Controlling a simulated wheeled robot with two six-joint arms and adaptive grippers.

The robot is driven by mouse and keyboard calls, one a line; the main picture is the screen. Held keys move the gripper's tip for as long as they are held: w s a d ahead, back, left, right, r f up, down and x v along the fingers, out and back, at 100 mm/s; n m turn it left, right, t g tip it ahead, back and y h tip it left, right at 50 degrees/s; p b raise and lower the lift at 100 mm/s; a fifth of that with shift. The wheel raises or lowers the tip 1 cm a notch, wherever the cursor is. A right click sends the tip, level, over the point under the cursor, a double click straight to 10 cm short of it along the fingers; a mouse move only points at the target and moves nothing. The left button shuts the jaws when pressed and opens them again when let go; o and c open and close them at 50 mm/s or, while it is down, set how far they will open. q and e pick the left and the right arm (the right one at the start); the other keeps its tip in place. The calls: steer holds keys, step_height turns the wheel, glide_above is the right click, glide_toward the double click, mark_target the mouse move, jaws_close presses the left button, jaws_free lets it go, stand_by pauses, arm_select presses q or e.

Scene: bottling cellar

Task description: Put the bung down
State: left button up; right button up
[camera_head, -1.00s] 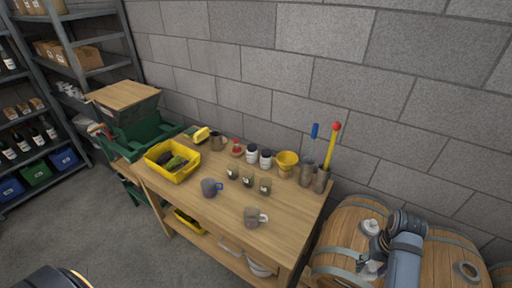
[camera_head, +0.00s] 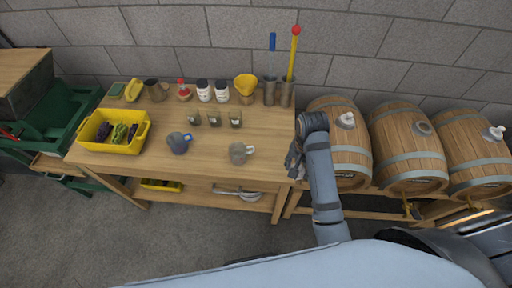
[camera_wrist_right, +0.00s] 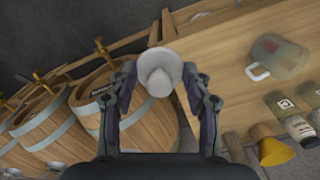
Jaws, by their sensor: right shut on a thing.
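My right gripper (camera_head: 294,162) is at the right end of the wooden workbench (camera_head: 262,140), by its front corner. In the right wrist view, the gripper (camera_wrist_right: 160,85) is shut on a pale grey-white bung (camera_wrist_right: 158,72), held between the two fingertips. Behind the bung, the bench edge shows; whether they touch is not clear. In the head view the gripper mostly hides the bung. My left gripper is not in view.
A grey mug (camera_head: 240,153) stands nearest on the bench, left of the gripper. Barrels lie to the right; the middle barrel (camera_head: 405,150) has an open hole. The bench's front right is bare.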

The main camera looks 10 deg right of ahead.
steer(key=shift+w+a+f+b, duration=0.2)
steer(key=shift+w+a+f, duration=0.2)
steer(key=shift+w, duration=0.2)
steer(key=shift+w+a+f+b, duration=0.2)
steer(key=shift+w+a+f, duration=0.2)
steer(key=shift+w, duration=0.2)
steer(key=w+a+f, duration=0.1)
steer(key=w+f, duration=0.1)
steer(key=w, duration=0.1)
steer(key=w+a+f+p, duration=0.1)
steer(key=w+a+f, duration=0.1)
steer(key=w+f, duration=0.1)
steer(key=w+a+f+p, duration=0.1)
steer(key=w+f, duration=0.2)
steer(key=shift+w+a, duration=0.15)
steer(key=shift+a, duration=0.1)
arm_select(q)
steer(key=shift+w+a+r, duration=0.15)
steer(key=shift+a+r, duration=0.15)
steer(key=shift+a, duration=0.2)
arm_select(e)
steer(key=shift+f, duration=1.5)
steer(key=shift+f, duration=0.1)
steer(key=o, duration=1.2)
steer(key=shift+c, duration=0.2)
